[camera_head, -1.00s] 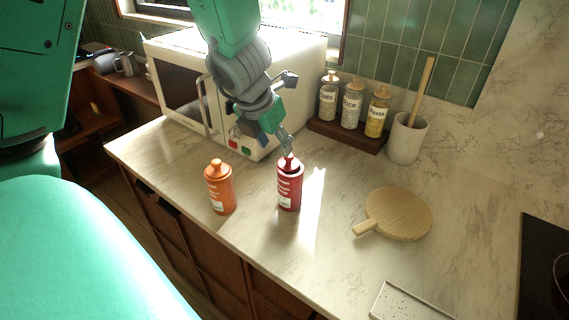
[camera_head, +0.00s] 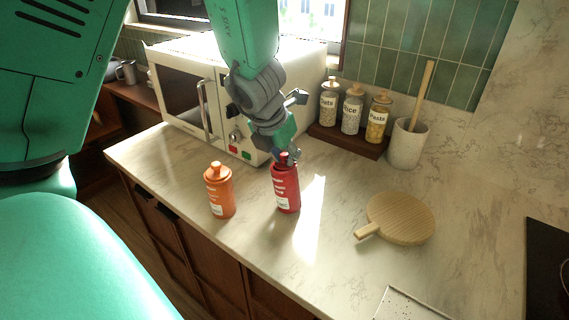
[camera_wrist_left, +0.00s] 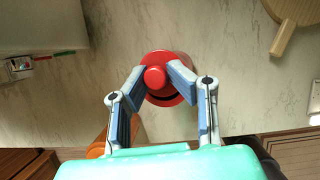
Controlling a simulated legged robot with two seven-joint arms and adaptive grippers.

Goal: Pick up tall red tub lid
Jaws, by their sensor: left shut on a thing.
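The tall red tub (camera_head: 285,192) stands on the counter, right of an orange tub (camera_head: 219,192). My left gripper (camera_head: 287,158) comes down from above onto its top and hides much of the lid in the head view. In the left wrist view the round red lid (camera_wrist_left: 155,77), with its knob, sits between the fingertips of my left gripper (camera_wrist_left: 158,73). The fingers are shut on the lid. A dark crescent shows at the lid's lower edge there; I cannot tell whether the lid is clear of the tub. My right gripper is out of view.
A white microwave (camera_head: 187,92) stands close behind my left arm. Labelled jars (camera_head: 351,112) stand on a dark wooden rack, beside a utensil crock (camera_head: 407,144). A round wooden board (camera_head: 402,219) lies to the right. The counter between board and red tub is clear.

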